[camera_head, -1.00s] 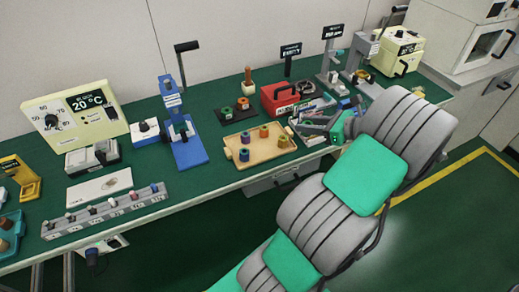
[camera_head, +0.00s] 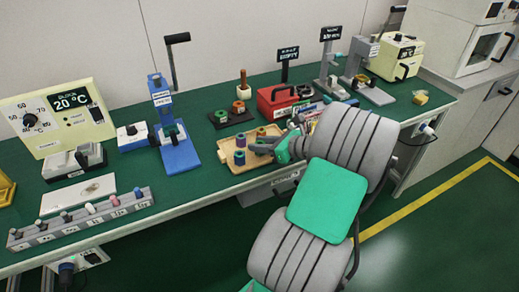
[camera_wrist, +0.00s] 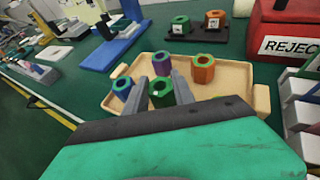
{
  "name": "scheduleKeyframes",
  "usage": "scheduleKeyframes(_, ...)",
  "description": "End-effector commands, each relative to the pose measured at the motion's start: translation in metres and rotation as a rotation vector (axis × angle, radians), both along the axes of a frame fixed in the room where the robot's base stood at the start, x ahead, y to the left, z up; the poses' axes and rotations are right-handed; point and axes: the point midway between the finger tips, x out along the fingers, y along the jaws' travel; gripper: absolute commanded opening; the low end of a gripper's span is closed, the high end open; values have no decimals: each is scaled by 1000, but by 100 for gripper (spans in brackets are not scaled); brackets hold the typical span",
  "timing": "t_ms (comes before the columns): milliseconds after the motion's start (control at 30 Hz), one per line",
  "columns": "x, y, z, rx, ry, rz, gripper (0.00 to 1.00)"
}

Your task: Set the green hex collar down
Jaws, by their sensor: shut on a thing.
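My gripper (camera_wrist: 163,92) is shut on the green hex collar (camera_wrist: 160,95), which sits between the two grey fingers in the wrist view. It is over the near part of a tan tray (camera_wrist: 232,77); I cannot tell whether the collar touches the tray floor. In the head view my gripper (camera_head: 262,148) reaches over the right side of the tray, and the green collar cannot be made out there.
The tray holds a blue collar (camera_wrist: 122,87) to the left, a purple one (camera_wrist: 162,64) just behind the fingers and an orange one (camera_wrist: 203,69) to the right. Beyond are a black stand (camera_wrist: 196,34) with two collars and a red REJECT box (camera_wrist: 285,35).

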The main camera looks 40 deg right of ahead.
Motion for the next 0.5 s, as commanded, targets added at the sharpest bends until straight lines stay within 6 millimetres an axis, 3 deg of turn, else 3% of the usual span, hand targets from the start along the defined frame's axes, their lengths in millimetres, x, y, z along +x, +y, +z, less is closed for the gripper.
scheduleKeyframes(33,0,0,-8,-2,-1,0,0)
scheduleKeyframes(367,0,0,-9,-1,0,0,0)
scheduleKeyframes(400,0,-1,-10,-2,-1,0,33)
scheduleKeyframes(500,0,-1,-10,-3,-1,0,41)
